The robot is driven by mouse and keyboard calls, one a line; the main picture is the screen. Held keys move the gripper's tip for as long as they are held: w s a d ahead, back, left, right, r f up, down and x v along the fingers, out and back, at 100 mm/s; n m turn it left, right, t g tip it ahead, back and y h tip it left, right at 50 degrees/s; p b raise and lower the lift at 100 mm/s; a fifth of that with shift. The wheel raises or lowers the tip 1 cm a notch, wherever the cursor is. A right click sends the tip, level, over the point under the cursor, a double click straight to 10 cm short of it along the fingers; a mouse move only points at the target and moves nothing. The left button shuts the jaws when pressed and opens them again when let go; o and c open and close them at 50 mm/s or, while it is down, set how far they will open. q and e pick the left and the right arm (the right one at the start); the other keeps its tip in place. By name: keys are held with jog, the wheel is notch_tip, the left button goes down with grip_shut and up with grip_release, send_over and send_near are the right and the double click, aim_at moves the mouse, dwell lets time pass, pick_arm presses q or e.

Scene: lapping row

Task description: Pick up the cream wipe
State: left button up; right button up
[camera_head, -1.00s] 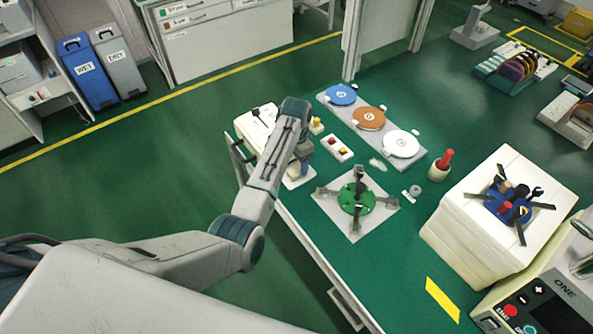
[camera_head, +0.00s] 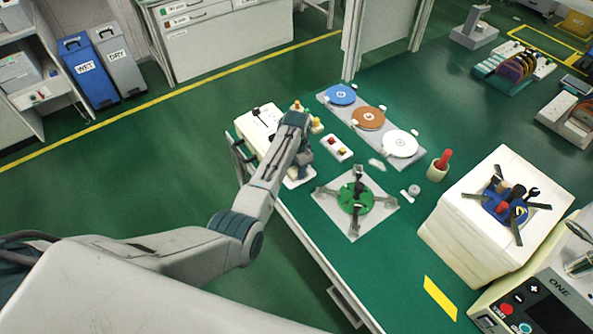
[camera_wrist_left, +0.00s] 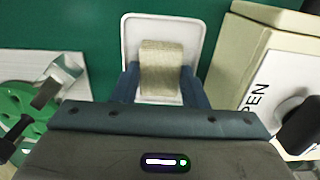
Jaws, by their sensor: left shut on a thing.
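The cream wipe (camera_wrist_left: 162,66) is a ribbed, folded pad in the left wrist view. It lies over a white tray (camera_wrist_left: 190,28), with part of the tray showing around it. My left gripper (camera_wrist_left: 160,88) has one dark finger on each side of the wipe and is shut on it. In the head view my left gripper (camera_head: 300,166) is low over the table's left edge, at the white tray (camera_head: 298,183), beside the cream box. The wipe is hidden by the arm there. My right gripper is in neither view.
The cream box (camera_head: 258,124) with a lever stands beside the gripper. A green fixture (camera_head: 357,196) on a grey plate is to its right.

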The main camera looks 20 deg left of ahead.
aim_at(295, 171)
pick_arm(q)
jog(key=shift+r, duration=0.1)
jog(key=shift+r+b, duration=0.3)
jog(key=shift+r, duration=0.25)
jog(key=shift+s+a+r+b, duration=0.1)
jog(key=shift+s+r+b, duration=0.15)
jog(key=shift+r, duration=0.3)
jog(key=shift+s+r+b, duration=0.1)
jog(key=shift+r+b, duration=0.1)
jog(key=shift+r, duration=0.3)
jog(key=s+a+r+b, duration=0.1)
jog(key=s+a, duration=0.3)
jog(key=s, duration=1)
jog(key=shift+s+r+b, duration=0.35)
jog(key=shift+s+b, duration=0.05)
jog(key=shift+b, duration=0.4)
